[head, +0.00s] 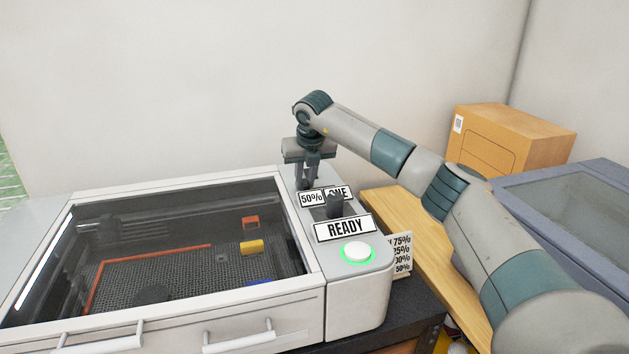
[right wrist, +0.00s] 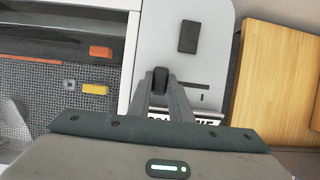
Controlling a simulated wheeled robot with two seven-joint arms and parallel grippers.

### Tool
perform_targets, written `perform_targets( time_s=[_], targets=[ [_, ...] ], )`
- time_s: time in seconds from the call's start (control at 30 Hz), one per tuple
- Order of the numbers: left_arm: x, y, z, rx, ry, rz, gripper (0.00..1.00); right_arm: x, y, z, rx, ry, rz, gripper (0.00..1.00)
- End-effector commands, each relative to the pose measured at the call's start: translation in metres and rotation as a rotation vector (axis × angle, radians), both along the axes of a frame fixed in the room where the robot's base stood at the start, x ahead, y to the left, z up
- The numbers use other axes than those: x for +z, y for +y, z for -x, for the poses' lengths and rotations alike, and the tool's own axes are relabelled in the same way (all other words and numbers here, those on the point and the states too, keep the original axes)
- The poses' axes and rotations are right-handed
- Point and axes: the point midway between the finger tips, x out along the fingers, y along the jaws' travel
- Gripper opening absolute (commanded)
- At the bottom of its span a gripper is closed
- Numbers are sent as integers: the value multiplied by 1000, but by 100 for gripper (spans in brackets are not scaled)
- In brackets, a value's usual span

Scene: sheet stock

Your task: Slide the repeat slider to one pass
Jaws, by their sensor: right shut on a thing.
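My right gripper (head: 305,186) reaches down onto the far part of the machine's control panel (head: 362,285). In the right wrist view its fingers (right wrist: 160,80) are shut on a small black slider knob (right wrist: 159,76). In the head view the gripper hides this knob. My left gripper is out of view.
A green-ringed white button (head: 357,252) is at the panel's front. The glass lid (head: 180,240) is closed over a bed with a yellow block (head: 251,247) and an orange piece (head: 251,223). A percentage card (head: 401,256), wooden board (head: 440,270) and cardboard box (head: 510,140) lie to the right.

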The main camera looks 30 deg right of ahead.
Motion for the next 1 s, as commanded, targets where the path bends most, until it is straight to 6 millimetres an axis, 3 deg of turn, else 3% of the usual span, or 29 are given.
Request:
perform_targets(
  time_s=[0.13, 0.17, 0.23, 0.67, 1.0],
  targets=[
    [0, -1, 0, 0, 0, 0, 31, 1, 3, -1, 5, -3, -3, 0],
    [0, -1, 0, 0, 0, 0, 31, 1, 3, -1, 5, -3, -4, 23],
    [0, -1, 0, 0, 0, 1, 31, 1, 3, -1, 5, -3, -3, 38],
    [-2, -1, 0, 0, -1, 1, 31, 3, 1, 1, 2, -3, -3, 38],
    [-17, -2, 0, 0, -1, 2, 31, 39, 5, 15, 2, -6, -2, 38]
  ],
)
